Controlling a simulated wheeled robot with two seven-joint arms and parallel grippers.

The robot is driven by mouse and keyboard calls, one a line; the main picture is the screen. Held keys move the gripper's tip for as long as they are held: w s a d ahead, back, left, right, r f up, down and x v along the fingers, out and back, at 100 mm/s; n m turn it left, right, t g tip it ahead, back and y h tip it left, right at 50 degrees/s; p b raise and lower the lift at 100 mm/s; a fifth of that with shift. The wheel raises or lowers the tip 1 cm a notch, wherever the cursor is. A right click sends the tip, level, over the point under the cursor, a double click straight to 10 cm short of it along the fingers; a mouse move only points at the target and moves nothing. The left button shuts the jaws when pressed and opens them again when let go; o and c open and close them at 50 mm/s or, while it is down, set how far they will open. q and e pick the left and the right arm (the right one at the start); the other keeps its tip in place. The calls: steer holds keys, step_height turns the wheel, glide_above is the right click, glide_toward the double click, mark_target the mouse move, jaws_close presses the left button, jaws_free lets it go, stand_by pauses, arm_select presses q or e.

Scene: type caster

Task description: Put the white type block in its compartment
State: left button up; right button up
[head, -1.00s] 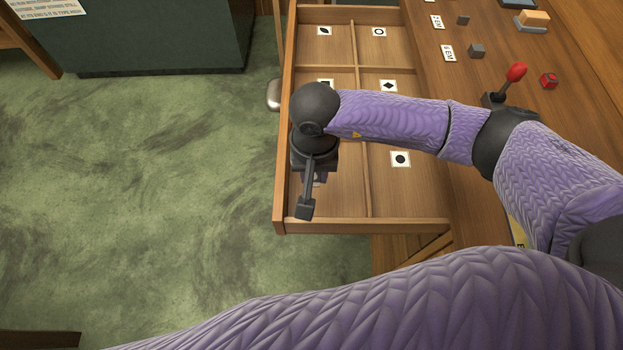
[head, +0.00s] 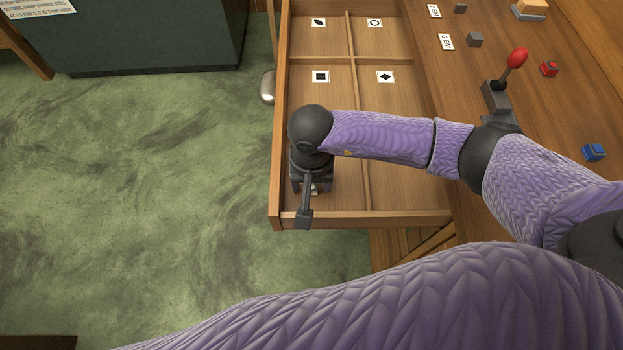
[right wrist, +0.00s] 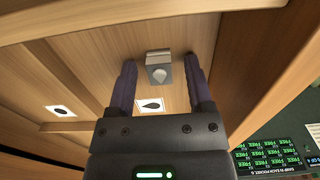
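The white type block (right wrist: 158,70) shows in the right wrist view as a small grey-white block with a drop-shaped mark on its face. It sits on the floor of a drawer compartment, just beyond a card (right wrist: 150,105) with a dark drop shape. My right gripper (right wrist: 160,64) is open, with one finger on each side of the block and a gap on both sides. In the head view my right gripper (head: 314,184) is down in the drawer's near left compartment, mostly hidden by its own wrist. My left gripper is not in view.
The open drawer (head: 279,150) has several compartments with symbol cards; dividers and the front wall stand close to the right gripper. On the worktop are a red-knobbed lever (head: 516,60), a red block (head: 549,69), a blue block (head: 593,152) and grey blocks.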

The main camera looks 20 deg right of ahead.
steer(key=shift+r+p, duration=0.3)
steer(key=shift+r, duration=0.05)
arm_select(q)
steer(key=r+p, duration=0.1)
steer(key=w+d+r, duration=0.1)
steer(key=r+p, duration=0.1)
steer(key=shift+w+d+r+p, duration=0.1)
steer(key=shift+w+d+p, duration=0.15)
steer(key=shift+p, duration=0.1)
arm_select(e)
step_height(320, 180, up, 12)
steer(key=shift+f, duration=0.15)
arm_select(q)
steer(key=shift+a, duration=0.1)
